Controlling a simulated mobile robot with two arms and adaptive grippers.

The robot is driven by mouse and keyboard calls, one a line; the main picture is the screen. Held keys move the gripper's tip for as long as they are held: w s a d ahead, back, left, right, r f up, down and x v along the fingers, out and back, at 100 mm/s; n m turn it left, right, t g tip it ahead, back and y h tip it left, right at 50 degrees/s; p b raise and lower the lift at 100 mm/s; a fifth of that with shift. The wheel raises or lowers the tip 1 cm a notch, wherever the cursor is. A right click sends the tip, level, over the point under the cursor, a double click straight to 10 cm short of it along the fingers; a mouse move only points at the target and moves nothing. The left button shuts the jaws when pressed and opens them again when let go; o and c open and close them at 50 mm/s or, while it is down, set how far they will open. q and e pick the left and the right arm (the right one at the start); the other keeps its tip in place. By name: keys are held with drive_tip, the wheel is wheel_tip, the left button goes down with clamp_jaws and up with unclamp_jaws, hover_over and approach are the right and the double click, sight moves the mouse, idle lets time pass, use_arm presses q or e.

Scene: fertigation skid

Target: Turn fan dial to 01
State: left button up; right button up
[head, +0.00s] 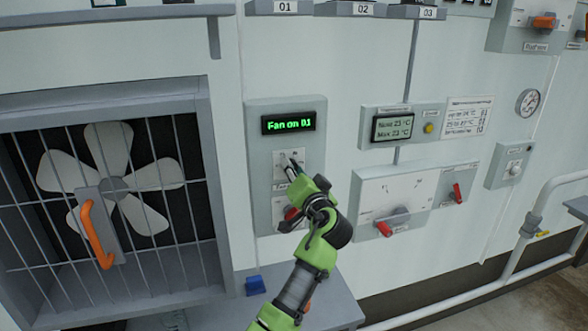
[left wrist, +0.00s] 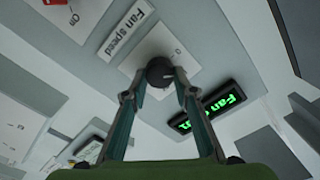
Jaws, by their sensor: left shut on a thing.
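The fan dial (left wrist: 159,71) is a small dark round knob on a white plate, between my left fingertips in the left wrist view. A "Fan speed" label (left wrist: 126,29) sits beside that plate. In the head view my left gripper (head: 299,168) reaches up to the plate on the grey fan panel (head: 259,180) and hides most of the dial. The gripper is shut on the dial. The green display (head: 288,122) above reads "Fan on 01". Which mark the dial points at is too small to tell. My right gripper is not in view.
A red switch (head: 292,213) sits just below, partly behind my left gripper. A barred fan cage (head: 205,150) with an orange handle (head: 96,235) is at the left. To the right are a temperature display (head: 393,127) and a panel with red levers (head: 384,229).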

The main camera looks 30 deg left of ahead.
use_arm(q)
drive_tip(key=m+p, duration=0.1)
drive_tip(key=m, duration=0.2)
drive_tip(key=shift+m, duration=0.5)
drive_tip(key=o, duration=1.1)
drive_tip(key=shift+f, duration=0.1)
drive_tip(key=shift+d, duration=0.1)
drive_tip(key=v, duration=1.2)
